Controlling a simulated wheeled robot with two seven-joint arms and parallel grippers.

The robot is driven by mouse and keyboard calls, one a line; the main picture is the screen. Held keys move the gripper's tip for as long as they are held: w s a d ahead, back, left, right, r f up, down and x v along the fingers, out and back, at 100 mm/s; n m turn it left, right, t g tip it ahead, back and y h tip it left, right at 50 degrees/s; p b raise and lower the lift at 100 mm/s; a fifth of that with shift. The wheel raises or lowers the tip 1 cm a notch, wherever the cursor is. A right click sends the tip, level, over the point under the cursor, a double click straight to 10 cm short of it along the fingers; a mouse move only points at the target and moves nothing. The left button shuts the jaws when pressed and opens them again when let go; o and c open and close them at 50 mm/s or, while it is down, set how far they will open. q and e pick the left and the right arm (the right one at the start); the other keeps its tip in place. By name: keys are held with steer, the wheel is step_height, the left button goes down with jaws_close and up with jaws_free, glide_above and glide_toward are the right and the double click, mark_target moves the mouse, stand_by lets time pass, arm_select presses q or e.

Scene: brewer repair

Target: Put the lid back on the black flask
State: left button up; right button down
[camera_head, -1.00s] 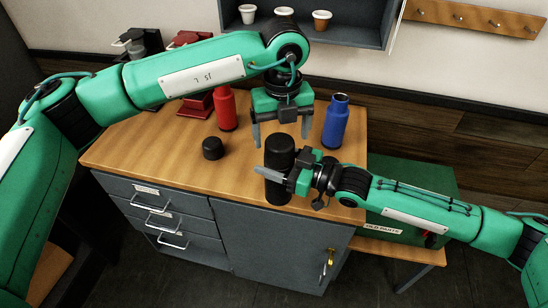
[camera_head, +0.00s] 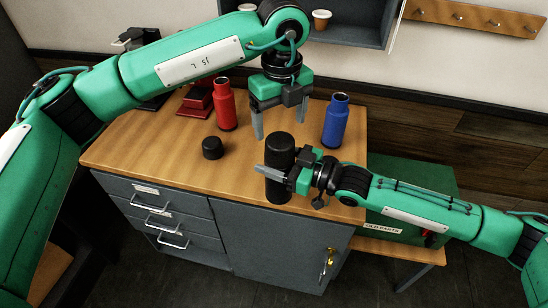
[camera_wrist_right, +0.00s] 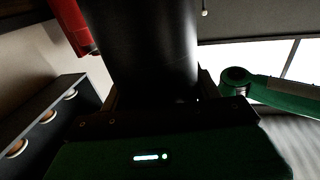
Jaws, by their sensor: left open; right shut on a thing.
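The black flask (camera_head: 280,169) stands upright near the front right of the wooden table. My right gripper (camera_head: 281,174) is shut on its side; the flask also fills the middle of the right wrist view (camera_wrist_right: 145,45). A short black lid (camera_head: 212,149) sits on the table to the left of the flask, apart from it. My left gripper (camera_head: 281,122) is open and empty, above and behind the black flask, with its fingers pointing down. The flask's dark top shows no clear detail of its mouth.
A red flask (camera_head: 225,108) stands behind the lid, and a blue flask (camera_head: 336,121) stands at the back right. A red device (camera_head: 197,100) is at the back left. The wooden tabletop (camera_head: 165,152) is clear left of the lid. A wall shelf (camera_head: 355,25) holds small cups.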

mark_target(280, 140)
arm_select(q)
steer(key=shift+f, duration=0.1)
steer(key=shift+f, duration=3.95)
steer(key=shift+c, duration=0.4)
steer(key=c, duration=0.9)
steer(key=shift+m, duration=1.7)
steer(key=o, duration=1.1)
steer(key=shift+c, duration=0.2)
